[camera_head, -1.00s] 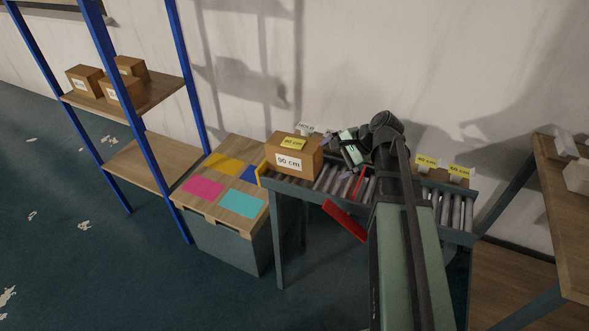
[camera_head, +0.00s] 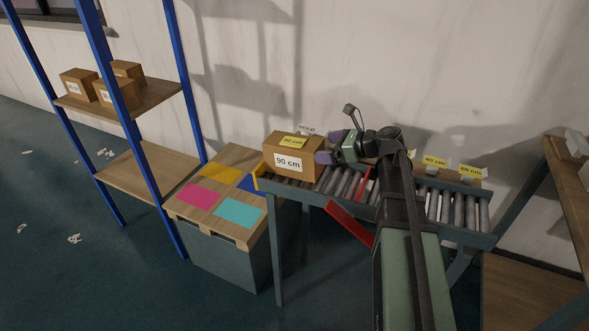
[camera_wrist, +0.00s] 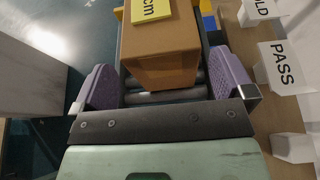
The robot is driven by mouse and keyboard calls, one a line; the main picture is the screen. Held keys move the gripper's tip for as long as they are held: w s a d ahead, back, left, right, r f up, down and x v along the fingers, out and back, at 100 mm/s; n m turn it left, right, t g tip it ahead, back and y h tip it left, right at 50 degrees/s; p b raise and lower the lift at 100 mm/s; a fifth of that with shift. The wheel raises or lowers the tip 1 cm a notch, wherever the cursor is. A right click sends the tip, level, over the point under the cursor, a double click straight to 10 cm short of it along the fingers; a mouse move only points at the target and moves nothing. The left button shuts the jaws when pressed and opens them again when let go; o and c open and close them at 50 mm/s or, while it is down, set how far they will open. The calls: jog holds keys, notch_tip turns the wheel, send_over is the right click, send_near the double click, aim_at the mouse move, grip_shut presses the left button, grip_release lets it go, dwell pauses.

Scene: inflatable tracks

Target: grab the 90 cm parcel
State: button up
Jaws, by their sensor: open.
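The 90 cm parcel (camera_head: 288,163) is a brown cardboard box with a white "90 cm" label on its front and a yellow tag on top. It stands upright at the left end of the roller conveyor (camera_head: 385,225). My gripper (camera_head: 324,150) is at the parcel's right side in the head view. In the wrist view the parcel (camera_wrist: 160,52) lies ahead, between the two purple finger pads of my gripper (camera_wrist: 168,82). The jaws are open, with a gap beside the parcel on both sides. Its far end is cut off by the frame.
A wooden-topped stand (camera_head: 188,213) with coloured squares stands left of the conveyor. A blue-posted shelf (camera_head: 150,97) holds several boxes. A red bar (camera_head: 349,223) juts from the conveyor's front. In the wrist view a white "PASS" sign (camera_wrist: 287,68) stands close right of my gripper.

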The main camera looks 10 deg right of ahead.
aim_at(309, 148)
jog(key=shift+w+a, duration=0.15)
jog(key=shift+a, duration=0.1)
jog(key=b+x, duration=0.2)
jog(key=x, duration=0.4)
jog(key=shift+a, duration=0.1)
jog(key=c, duration=1)
